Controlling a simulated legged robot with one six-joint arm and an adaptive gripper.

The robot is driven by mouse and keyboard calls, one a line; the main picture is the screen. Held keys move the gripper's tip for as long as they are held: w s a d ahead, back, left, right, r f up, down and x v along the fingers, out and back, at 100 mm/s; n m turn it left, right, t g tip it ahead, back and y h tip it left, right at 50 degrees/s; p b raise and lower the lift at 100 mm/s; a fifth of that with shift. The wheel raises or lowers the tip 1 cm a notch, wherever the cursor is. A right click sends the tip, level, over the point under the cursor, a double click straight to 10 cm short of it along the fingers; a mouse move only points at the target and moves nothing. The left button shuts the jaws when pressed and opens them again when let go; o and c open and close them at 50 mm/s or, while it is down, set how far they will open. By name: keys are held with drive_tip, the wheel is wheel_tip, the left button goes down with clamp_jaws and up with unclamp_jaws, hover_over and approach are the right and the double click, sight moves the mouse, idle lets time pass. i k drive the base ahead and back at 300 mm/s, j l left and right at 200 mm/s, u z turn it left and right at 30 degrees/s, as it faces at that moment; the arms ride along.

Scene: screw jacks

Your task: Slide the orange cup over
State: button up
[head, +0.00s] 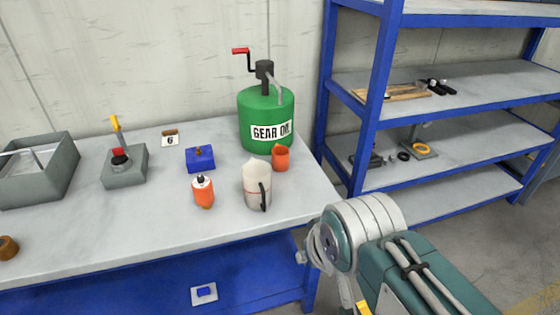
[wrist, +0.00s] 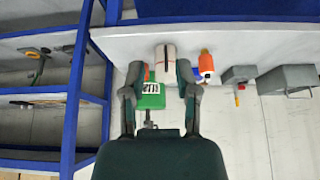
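The orange cup (head: 280,158) stands upright on the workbench (head: 110,226), in front of the green gear oil drum (head: 266,110) and just behind and right of a white measuring jug (head: 256,188). In the wrist view, the orange cup (wrist: 148,75) is mostly hidden, with only a small orange patch showing beside the jug. My gripper (wrist: 156,68) is open and empty there, its two dark fingers apart with the jug and drum seen between them. In the head view, my arm is at the lower right, off the bench's right end, and the fingers cannot be made out.
An orange bottle (head: 203,192) and a blue box (head: 200,159) stand left of the jug. A grey box with a yellow lever (head: 125,166) and a grey bin (head: 38,172) are farther left. A blue shelf unit (head: 372,95) stands right. The bench's front middle is clear.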

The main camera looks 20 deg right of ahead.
sight(280, 154)
drive_tip(key=i+j+z, duration=0.2)
drive_tip(key=z, duration=0.2)
drive_tip(key=i+j+z, duration=0.15)
drive_tip(key=j+z, duration=0.2)
drive_tip(key=i+j+z, duration=0.15)
drive_tip(key=j+z, duration=0.25)
drive_tip(key=l, duration=0.1)
